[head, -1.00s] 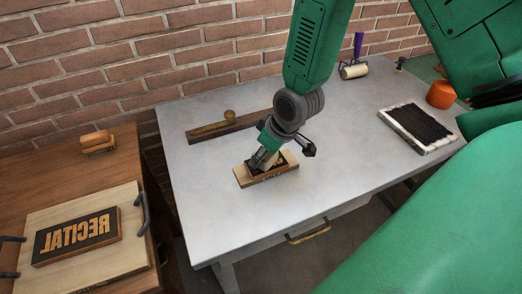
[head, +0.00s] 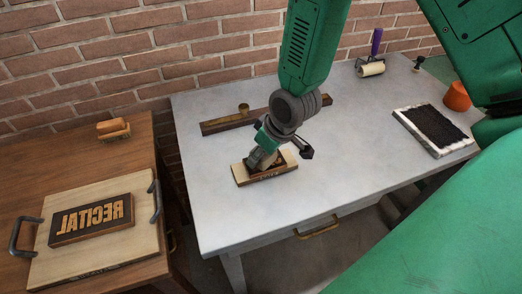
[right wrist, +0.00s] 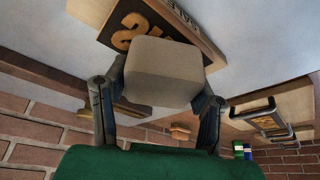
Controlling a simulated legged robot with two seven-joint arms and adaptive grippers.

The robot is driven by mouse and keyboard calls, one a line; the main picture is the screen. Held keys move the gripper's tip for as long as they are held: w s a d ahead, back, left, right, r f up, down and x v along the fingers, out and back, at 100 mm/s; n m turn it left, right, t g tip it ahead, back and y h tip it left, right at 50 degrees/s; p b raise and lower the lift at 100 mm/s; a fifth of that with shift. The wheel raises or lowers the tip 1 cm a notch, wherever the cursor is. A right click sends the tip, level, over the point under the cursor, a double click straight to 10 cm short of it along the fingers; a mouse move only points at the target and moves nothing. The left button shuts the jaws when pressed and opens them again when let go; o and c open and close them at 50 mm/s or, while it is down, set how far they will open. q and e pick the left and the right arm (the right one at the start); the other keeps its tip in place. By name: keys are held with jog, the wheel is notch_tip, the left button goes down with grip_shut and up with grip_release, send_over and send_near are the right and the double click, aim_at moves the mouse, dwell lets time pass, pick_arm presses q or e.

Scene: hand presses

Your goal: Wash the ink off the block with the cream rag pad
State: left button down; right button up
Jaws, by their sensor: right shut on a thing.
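My right gripper (head: 264,157) reaches down over the grey table and is shut on the cream rag pad (right wrist: 163,72). The pad shows as a pale rounded block between the fingers in the right wrist view. The block (right wrist: 140,22) has dark raised-letter areas and tan letters, and lies on a pale wooden base (head: 285,169) on the table. The pad is right over the block and hides part of its face; I cannot tell whether they touch. My left gripper is not in view.
A dark wooden bar (head: 221,125) with a brass knob lies behind the gripper. An ink pad (head: 432,128), a roller (head: 371,69) and an orange pot (head: 457,96) stand right. A RECITAL block (head: 91,220) lies on a handled board at left. The table's front is clear.

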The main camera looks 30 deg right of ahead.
aim_at(256, 145)
jog(key=shift+w+r+p, duration=0.1)
jog(key=shift+r+p, duration=2.2)
jog(key=shift+r, duration=0.5)
notch_tip(256, 145, up, 3)
jog(key=p, duration=0.3)
jog(key=shift+r, duration=0.1)
